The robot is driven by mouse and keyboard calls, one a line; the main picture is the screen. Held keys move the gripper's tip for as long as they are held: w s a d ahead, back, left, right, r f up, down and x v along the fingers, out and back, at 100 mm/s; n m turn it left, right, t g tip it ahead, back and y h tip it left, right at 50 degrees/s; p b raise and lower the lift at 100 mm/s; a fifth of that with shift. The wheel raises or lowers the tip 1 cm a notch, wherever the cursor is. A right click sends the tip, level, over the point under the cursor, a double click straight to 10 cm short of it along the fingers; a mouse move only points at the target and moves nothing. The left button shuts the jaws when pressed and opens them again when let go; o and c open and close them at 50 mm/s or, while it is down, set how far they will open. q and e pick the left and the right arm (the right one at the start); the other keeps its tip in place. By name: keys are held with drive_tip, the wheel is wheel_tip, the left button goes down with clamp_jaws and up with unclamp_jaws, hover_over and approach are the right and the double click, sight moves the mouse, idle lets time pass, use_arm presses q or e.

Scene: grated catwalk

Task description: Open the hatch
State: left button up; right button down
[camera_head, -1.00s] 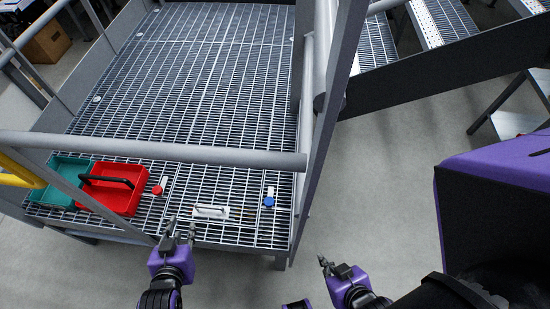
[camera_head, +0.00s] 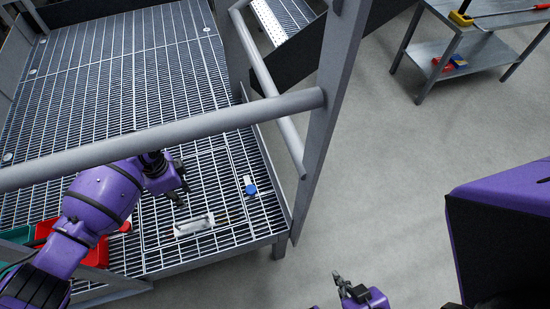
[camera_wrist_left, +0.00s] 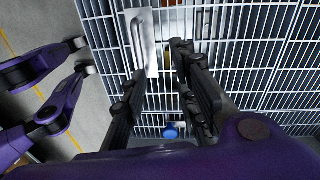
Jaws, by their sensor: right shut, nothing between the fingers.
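The hatch is part of the grating and appears flat with it; its outline is hard to tell. A pale plate with a bar handle (camera_head: 194,226) lies on the grating near the front edge, and it also shows in the left wrist view (camera_wrist_left: 156,38). My left gripper (camera_head: 180,192) is over the grating, just behind the handle in the head view. Its fingers (camera_wrist_left: 160,60) are apart and empty, with the handle plate beyond the tips in the wrist view. My right gripper (camera_head: 340,280) is shut and empty, off the platform over the floor.
A grey rail (camera_head: 225,117) crosses above my left arm and meets a post (camera_head: 335,100). A blue-knobbed latch (camera_head: 250,188) and a red-knobbed one (camera_head: 126,226) flank the handle. A red tray (camera_head: 97,256) is partly behind my left arm. Floor at right is open before a cart (camera_head: 450,80).

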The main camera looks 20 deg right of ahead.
sight(188, 221)
use_arm(q)
drive_tip(key=shift+m+g+y, duration=0.3)
drive_tip(key=shift+m+g, duration=0.3)
drive_tip(key=shift+m, duration=0.1)
drive_tip(key=s+f, duration=0.1)
drive_tip(key=f, duration=0.1)
drive_tip(key=s+f, duration=0.1)
drive_tip(key=f, duration=0.2)
drive_tip(key=s+f+b, duration=0.1)
drive_tip(key=s+f, duration=0.1)
drive_tip(key=shift+a+f, duration=0.25)
drive_tip(key=shift+a, duration=0.1)
drive_tip(key=shift+c, duration=0.3)
clamp_jaws()
